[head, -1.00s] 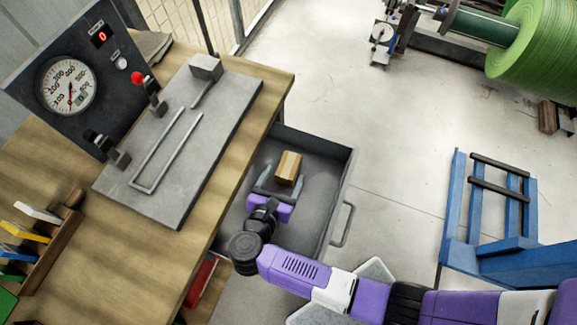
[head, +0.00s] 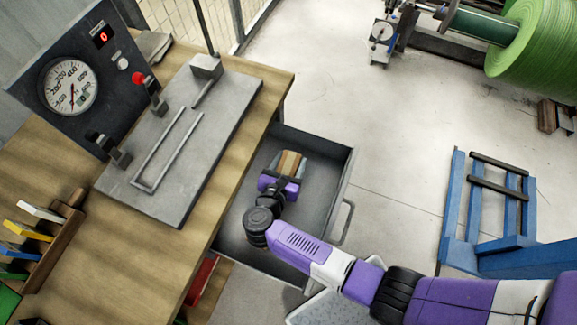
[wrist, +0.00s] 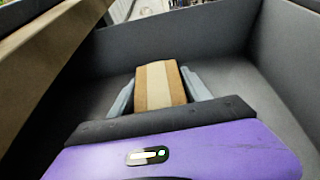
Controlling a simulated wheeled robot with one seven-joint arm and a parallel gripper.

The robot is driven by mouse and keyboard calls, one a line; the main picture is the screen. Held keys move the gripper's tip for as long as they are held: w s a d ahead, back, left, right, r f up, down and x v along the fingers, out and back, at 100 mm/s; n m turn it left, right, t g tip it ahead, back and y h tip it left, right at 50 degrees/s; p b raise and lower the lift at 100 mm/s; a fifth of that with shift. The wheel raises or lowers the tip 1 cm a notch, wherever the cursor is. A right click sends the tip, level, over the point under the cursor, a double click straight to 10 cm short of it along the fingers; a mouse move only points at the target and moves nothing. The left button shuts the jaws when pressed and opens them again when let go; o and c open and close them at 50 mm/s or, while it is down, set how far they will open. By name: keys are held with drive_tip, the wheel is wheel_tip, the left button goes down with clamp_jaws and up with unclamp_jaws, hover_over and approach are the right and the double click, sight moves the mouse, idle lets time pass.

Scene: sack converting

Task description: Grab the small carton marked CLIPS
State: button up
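A small brown carton with a pale tape stripe (head: 291,162) lies in the open grey drawer; it also shows in the wrist view (wrist: 159,86). No CLIPS marking is readable on it. My gripper (wrist: 158,88) reaches over the drawer floor with one grey finger on each side of the carton. The fingers look spread, with narrow gaps beside the carton, and I see no clear grip on it. In the head view my purple gripper body hides the carton's near end and most of the fingers.
The drawer (head: 322,215) has raised walls around my gripper and a handle on its right side. The wooden bench (head: 245,120) edge runs close along the left. Otherwise the drawer floor looks clear. A blue frame (head: 490,215) stands on the floor to the right.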

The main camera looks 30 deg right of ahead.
drive_tip(key=c, duration=0.9)
drive_tip(key=shift+r, duration=0.1)
